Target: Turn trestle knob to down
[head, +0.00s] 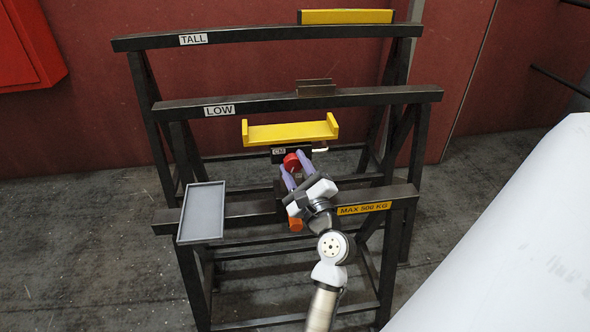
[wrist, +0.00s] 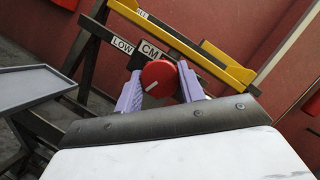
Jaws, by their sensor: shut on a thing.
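The trestle knob is a round red knob (head: 292,161) just below the yellow cradle (head: 290,133) on the front trestle. It also shows in the wrist view as a red disc (wrist: 160,77) with a short white mark pointing to the lower left. My gripper (head: 296,167) has purple fingers, one on each side of the knob, and is shut on it. In the wrist view my gripper (wrist: 162,86) reaches up from below, and the fingers partly cover the knob's sides. The cradle is a yellow bar with raised ends, above a plate marked CM.
A grey tray (head: 203,212) sits at the left of the front beam. A beam marked LOW (head: 380,97) and one marked TALL (head: 250,33) stand behind. An orange part (head: 295,225) is below my gripper. A large white surface (head: 510,240) fills the lower right.

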